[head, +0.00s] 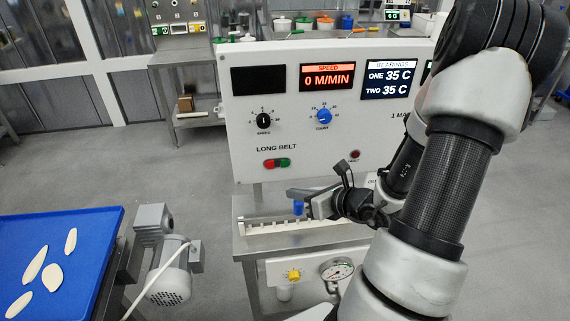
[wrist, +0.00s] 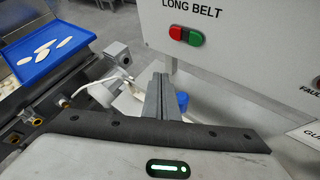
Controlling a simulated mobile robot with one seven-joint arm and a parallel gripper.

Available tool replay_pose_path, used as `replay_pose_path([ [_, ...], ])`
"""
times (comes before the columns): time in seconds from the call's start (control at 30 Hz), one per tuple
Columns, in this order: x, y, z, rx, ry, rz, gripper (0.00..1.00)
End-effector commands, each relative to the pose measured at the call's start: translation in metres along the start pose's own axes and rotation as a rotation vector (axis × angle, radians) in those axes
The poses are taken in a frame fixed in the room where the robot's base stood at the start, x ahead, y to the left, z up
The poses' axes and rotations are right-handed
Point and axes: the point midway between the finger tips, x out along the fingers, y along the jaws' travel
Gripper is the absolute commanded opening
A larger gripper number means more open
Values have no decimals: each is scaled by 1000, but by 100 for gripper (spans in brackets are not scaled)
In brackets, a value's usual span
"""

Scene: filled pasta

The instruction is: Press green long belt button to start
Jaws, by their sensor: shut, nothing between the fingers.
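The green long belt button (head: 284,162) sits beside a red button (head: 269,163) on the white control panel (head: 240,108), under the words LONG BELT. In the wrist view the green button (wrist: 195,38) is to the right of the red button (wrist: 176,33), above and beyond my fingers. My gripper (head: 291,192) is below the buttons in the head view, its fingers pointing left. In the wrist view my gripper (wrist: 159,78) has its fingers together with nothing between them, apart from the panel. The speed display (head: 327,77) reads 0 M/MIN.
A blue belt (head: 95,222) with several pale pasta pieces lies at the left, beside a grey motor (head: 168,275). A steel stand (head: 250,245) with a gauge (head: 337,269) is under the panel. A black knob (head: 263,120) and a blue knob (head: 323,116) are above the buttons.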

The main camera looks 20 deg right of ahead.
Motion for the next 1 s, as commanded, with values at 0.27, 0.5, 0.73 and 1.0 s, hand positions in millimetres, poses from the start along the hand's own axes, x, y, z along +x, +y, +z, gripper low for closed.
replay_pose_path([
  [0.27, 16, -11, 13, -2, -1, 2, 0],
  [0.5, 40, -28, 30, -2, 0, 2, 0],
  [0.73, 56, -40, 41, -2, 0, 1, 0],
  [1.0, 62, -44, 45, -1, 1, 2, 0],
])
